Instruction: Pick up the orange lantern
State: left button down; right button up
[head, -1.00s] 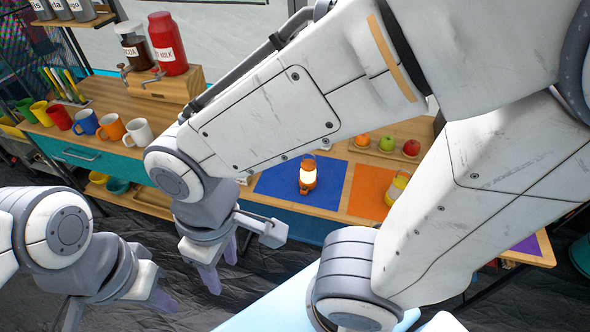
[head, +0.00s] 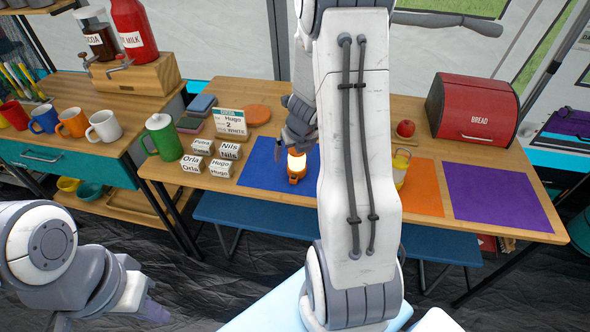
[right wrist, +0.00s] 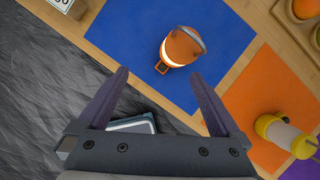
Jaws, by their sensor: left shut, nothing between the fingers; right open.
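The orange lantern (head: 297,174) stands on the blue mat (head: 262,172), its middle lit. In the right wrist view the lantern (right wrist: 178,50) is seen from above with its grey handle, ahead of the fingertips and a little right of the middle between them. My right gripper (right wrist: 160,78) is open and empty, apart from the lantern. In the head view my right gripper (head: 295,140) shows just above the lantern, left of my arm, which hides part of the table. My left gripper (head: 152,312) is shut and empty at the lower left, far from the lantern.
Labelled blocks (head: 220,168) and a green pot (head: 162,138) stand left of the blue mat. A purple mat (head: 500,195) and a red bread box (head: 475,110) are at the right.

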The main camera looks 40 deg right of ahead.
aim_at(298, 163)
jog(key=shift+m, duration=0.9)
jog(key=d+f+b, duration=0.2)
jog(key=f, duration=0.1)
jog(key=w+f+b, duration=0.1)
jog(key=f, duration=0.1)
jog(key=shift+d+f, duration=0.25)
jog(key=shift+d, duration=0.15)
jog(key=shift+h, duration=0.3)
jog(key=b+x, duration=0.1)
jog(key=x, duration=0.2)
jog(key=b+x, duration=0.1)
jog(key=x, duration=0.1)
jog(key=shift+w+d+f+b, duration=0.15)
jog(key=shift+w+d+b, duration=0.15)
jog(key=shift+w+d, duration=0.1)
grip_shut()
jog(key=shift+r, duration=0.2)
